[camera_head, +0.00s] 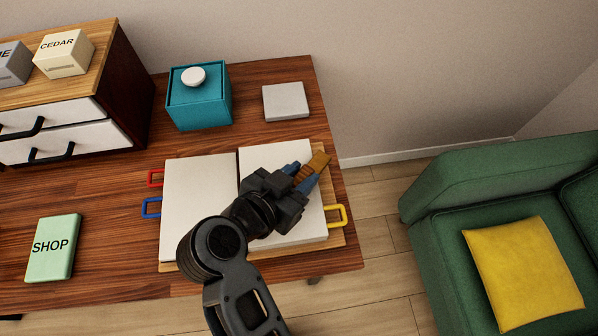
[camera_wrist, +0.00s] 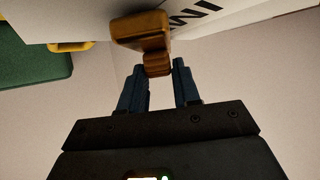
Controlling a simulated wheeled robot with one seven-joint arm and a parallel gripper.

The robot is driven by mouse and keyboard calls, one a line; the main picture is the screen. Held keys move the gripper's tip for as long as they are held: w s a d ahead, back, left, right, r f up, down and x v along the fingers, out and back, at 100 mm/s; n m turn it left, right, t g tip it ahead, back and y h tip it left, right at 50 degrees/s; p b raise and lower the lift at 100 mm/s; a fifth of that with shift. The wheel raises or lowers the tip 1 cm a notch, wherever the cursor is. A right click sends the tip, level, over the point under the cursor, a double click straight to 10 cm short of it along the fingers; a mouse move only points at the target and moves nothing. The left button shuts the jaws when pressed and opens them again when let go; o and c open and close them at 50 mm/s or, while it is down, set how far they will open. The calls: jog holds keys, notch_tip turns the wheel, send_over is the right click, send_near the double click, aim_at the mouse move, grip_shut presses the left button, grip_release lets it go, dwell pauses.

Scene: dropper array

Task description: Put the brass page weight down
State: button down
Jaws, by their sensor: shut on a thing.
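The brass page weight (camera_head: 319,161) is between the blue fingers of my gripper (camera_head: 303,175), over the upper right part of the open book's right page (camera_head: 285,232). In the wrist view the weight (camera_wrist: 142,27) has a wide block and a narrower grip (camera_wrist: 156,64) between the fingertips (camera_wrist: 161,72). My gripper is shut on that grip. I cannot tell whether the weight touches the page. Dark print shows on the page beside it in the wrist view. My arm hides part of the book in the head view.
The book's left page (camera_head: 198,205) is bare. Red (camera_head: 155,178), blue (camera_head: 150,207) and yellow (camera_head: 338,215) loops stick out at its sides. A teal box (camera_head: 198,105), a grey slab (camera_head: 285,101) and a green SHOP book (camera_head: 52,250) lie around it. The table edge is close on the right.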

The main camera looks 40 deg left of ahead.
jog(key=shift+f, duration=0.2)
jog(key=c, duration=0.7)
grip_release()
jog(key=shift+c, duration=0.2)
